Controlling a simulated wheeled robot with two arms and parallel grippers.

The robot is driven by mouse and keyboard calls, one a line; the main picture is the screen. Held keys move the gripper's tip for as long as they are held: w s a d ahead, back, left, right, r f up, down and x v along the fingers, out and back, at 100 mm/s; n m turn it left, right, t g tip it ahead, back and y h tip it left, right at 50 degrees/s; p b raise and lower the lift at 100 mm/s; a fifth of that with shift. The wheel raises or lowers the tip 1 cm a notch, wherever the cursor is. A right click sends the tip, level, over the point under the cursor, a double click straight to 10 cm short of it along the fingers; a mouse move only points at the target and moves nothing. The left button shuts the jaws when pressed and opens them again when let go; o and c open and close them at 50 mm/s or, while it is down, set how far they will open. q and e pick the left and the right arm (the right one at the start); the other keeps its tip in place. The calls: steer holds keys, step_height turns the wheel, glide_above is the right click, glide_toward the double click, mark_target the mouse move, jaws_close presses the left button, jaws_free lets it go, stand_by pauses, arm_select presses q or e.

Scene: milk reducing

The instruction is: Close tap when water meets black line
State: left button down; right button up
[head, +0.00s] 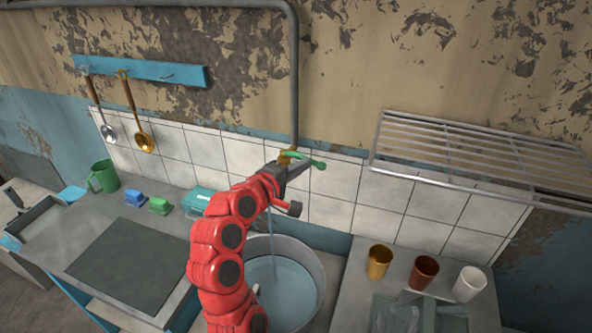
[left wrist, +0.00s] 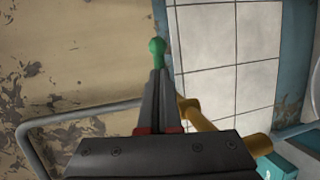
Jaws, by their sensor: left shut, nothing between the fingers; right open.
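The tap has a green lever handle (head: 305,158) and a brass body at the wall. In the left wrist view the handle's green knob (left wrist: 157,48) is at my fingertips, and brass pipework (left wrist: 200,117) shows beside the fingers. My left gripper (head: 285,167), on a red arm, is shut and empty, close against the tap handle; whether it touches is unclear. It also shows shut in the left wrist view (left wrist: 156,75). A thin stream of water (head: 271,230) falls into a large grey pot (head: 318,262), which holds water. My arm hides part of the pot. I cannot make out a black line. My right gripper is not in view.
A wire rack (head: 470,165) juts from the wall at right. Several cups, one brown (head: 423,272), stand on the right counter. A green mug (head: 104,176), a blue block and a green block stand on the left counter. Ladles hang from a blue rail (head: 140,70).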

arm_select(q)
steer(key=w+d+n+y+p, duration=0.1)
steer(key=p, duration=0.1)
steer(key=d+n+t+y+p, duration=0.1)
steer(key=y+p, duration=0.1)
steer(key=shift+w+d+n+t, duration=0.1)
steer(key=shift+w+n+t, duration=0.2)
steer(key=shift+w, duration=0.05)
stand_by(0.4)
